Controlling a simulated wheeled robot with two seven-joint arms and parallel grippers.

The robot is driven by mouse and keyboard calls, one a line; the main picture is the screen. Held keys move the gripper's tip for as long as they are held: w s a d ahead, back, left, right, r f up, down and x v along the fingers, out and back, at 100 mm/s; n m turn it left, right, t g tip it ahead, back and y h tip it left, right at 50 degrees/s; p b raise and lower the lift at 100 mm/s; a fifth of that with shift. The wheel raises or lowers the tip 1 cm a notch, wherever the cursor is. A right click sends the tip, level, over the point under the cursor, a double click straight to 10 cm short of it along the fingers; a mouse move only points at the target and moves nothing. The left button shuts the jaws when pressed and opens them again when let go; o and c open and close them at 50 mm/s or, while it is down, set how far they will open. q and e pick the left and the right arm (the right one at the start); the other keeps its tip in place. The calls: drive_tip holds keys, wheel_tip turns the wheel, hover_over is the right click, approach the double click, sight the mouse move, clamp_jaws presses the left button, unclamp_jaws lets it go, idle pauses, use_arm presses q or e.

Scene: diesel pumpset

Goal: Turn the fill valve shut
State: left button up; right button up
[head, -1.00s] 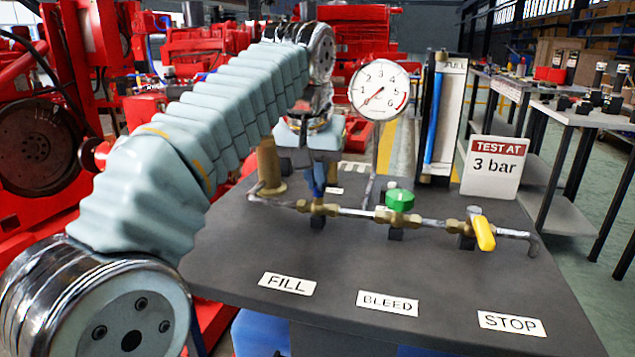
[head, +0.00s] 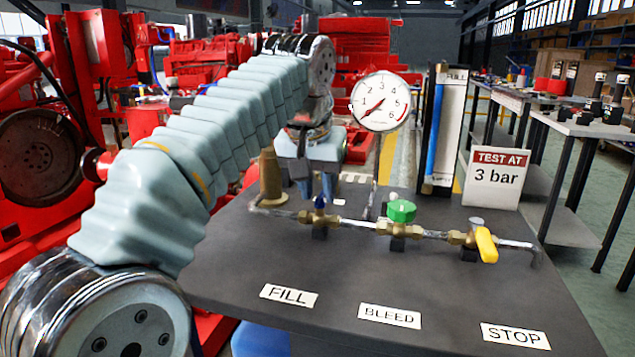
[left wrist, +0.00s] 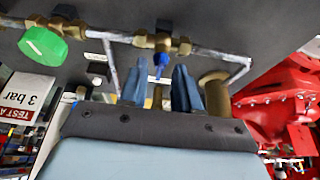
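The fill valve is a brass valve on the pipe behind the FILL label, with a blue handle (head: 319,202). In the left wrist view the blue handle (left wrist: 162,62) points crosswise to the pipe, toward my gripper. My left gripper (head: 316,188) is just behind the valve in the head view, pointing down. In the left wrist view its two blue fingers (left wrist: 158,76) stand apart, with the handle's tip seen between their ends. I see no finger touching the handle. The fingers partly hide the area behind the valve. My right gripper is not in view.
A green-handled valve (head: 401,211) and a yellow-lever valve (head: 486,245) sit along the same pipe to the right. A gauge (head: 380,101) stands behind, its needle near the low end. A brass cone-shaped post (head: 270,180) stands left of the valve.

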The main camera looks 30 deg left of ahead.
use_arm(q)
drive_tip(key=p+v, duration=0.4)
drive_tip(key=v, duration=0.9)
drive_tip(key=shift+s+r, duration=0.25)
drive_tip(key=shift+r, duration=0.05)
